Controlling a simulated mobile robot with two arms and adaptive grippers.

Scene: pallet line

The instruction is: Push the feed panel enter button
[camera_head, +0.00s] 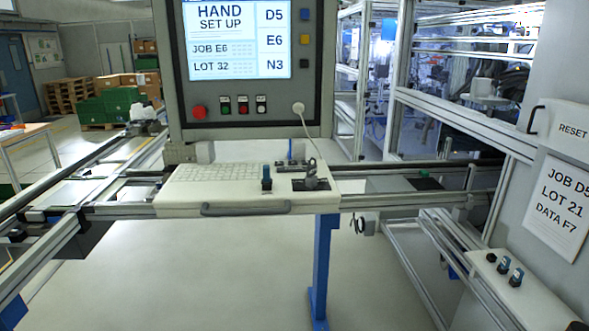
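A grey control panel (180,60) stands upright at the top centre. Its lit screen (235,45) reads HAND SET UP, JOB E6, LOT 32, with D5, E6 and N3 down its right side. Right of the screen are a blue button (305,14), a yellow button (305,39) and a dark button (304,63). Below the screen are a large red button (199,112), a green button (226,105), a red button (243,105) and a black-and-white control (261,104). I cannot read any label marking an enter button. Neither of my grippers is in view.
A white console shelf (230,205) with keyboard and front handle juts out below the panel. Rails (110,160) run at left. A right-hand cabinet (560,95) carries a RESET label and a low control box (500,285) with knobs. Floor in front is clear around a blue post (322,270).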

